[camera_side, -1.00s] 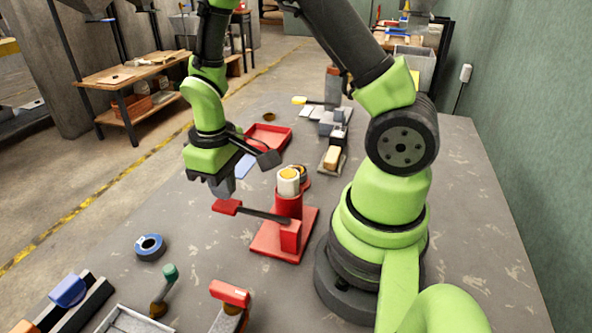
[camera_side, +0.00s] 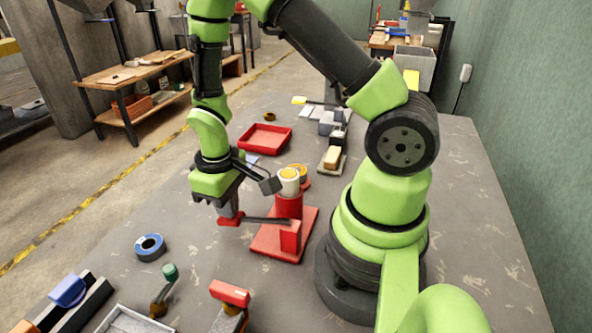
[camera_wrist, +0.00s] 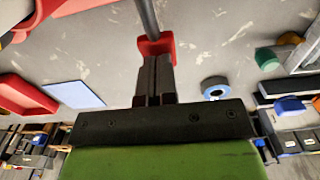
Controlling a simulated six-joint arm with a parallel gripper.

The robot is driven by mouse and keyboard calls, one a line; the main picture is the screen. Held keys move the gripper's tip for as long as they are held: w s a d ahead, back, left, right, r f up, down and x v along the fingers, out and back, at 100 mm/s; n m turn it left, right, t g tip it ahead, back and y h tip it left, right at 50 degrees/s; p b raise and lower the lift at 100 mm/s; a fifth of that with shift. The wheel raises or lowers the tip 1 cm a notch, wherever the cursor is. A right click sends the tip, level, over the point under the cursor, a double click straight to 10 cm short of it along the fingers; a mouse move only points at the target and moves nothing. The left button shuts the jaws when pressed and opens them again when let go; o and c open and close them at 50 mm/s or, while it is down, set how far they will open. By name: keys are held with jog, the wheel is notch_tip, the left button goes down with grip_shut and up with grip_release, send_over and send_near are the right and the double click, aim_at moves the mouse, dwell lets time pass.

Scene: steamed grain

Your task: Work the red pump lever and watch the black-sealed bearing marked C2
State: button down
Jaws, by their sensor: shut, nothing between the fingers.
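The red pump (camera_side: 289,225) stands on a red base plate, with a white cylinder with an orange top (camera_side: 289,181) on it. Its dark lever (camera_side: 265,220) reaches left to a red end (camera_side: 230,219), which also shows in the wrist view (camera_wrist: 155,45). My gripper (camera_side: 229,207) is shut and empty, its fingertips over the lever's red end and seeming to touch it. In the wrist view my closed fingers (camera_wrist: 155,75) cover part of that end. A second orange-topped piece (camera_side: 301,171) is partly hidden behind the white cylinder. I cannot read any C2 mark or tell which thing is the bearing.
A blue ring with a dark centre (camera_side: 150,246) lies left of the pump. A red tray (camera_side: 265,138) is behind. A green-topped tool (camera_side: 168,274) and a red-handled tool (camera_side: 230,294) lie in front. Bare table lies between the blue ring and the pump.

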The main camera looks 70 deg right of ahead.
notch_tip(320, 180, up, 7)
jog(key=shift+r, duration=0.2)
dwell(0.4)
dwell(0.6)
jog(key=s+a+r+m+t+y, duration=0.1)
jog(key=s+a+r+m+t, duration=0.1)
jog(key=s+r, duration=0.3)
jog(key=s+a+r+m+t+y, duration=0.1)
jog(key=s+r+t, duration=0.4)
jog(key=r, duration=0.8)
jog(key=shift+s+a+m, duration=0.4)
jog(key=shift+s+m, duration=0.1)
jog(key=shift+s, duration=0.2)
